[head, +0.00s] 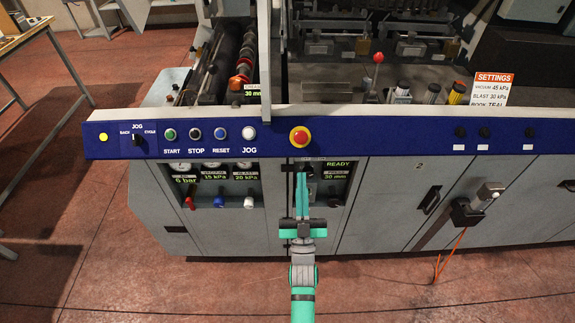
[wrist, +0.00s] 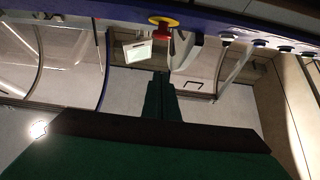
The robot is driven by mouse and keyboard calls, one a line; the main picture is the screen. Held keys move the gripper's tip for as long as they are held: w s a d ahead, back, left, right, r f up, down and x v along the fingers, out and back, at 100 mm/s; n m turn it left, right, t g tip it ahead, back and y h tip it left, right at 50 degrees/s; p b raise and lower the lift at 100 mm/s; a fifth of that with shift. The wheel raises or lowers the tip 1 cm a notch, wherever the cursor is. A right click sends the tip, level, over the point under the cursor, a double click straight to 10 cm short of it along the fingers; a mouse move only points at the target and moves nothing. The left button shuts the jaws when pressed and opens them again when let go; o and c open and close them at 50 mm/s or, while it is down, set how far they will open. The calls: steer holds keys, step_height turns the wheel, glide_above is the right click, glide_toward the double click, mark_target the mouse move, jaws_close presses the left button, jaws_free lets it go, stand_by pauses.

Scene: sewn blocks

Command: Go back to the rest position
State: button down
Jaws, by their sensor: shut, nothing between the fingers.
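My gripper (head: 302,170) is teal with a dark cross-piece. It is shut and empty, its fingers together and reaching up the front of the grey machine in the head view. The fingertips appear just below the red emergency stop button (head: 299,137) on its yellow base; I cannot tell how near they are in depth. In the wrist view the shut fingers (wrist: 160,76) point up the picture, with the same red button (wrist: 163,23) beyond them, apart from the tips. The recess with the READY display (head: 338,165) is partly covered by my gripper.
The blue control rail (head: 380,135) runs across, with START (head: 170,134), STOP (head: 195,134), RESET (head: 220,133) and JOG (head: 249,132) buttons at left. A wooden table (head: 22,38) is at far left.

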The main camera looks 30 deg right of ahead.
steer(key=s+a+f+n+g+y, duration=0.1)
steer(key=s+a+f+y, duration=0.2)
steer(key=s+a+f, duration=0.45)
steer(key=s+a+f+n+g+y, duration=0.1)
steer(key=s+a+f+n+y, duration=0.2)
steer(key=a, duration=0.8)
steer(key=s+a+n+g+y, duration=0.1)
steer(key=s+a+g+y, duration=0.1)
steer(key=s+a, duration=0.4)
steer(key=s+a+n+g+y, duration=0.1)
steer(key=s+a+y, duration=0.4)
steer(key=s, duration=0.7)
steer(key=shift+a+r+g, duration=0.15)
steer(key=shift+a+g, duration=0.7)
steer(key=shift+g, duration=0.05)
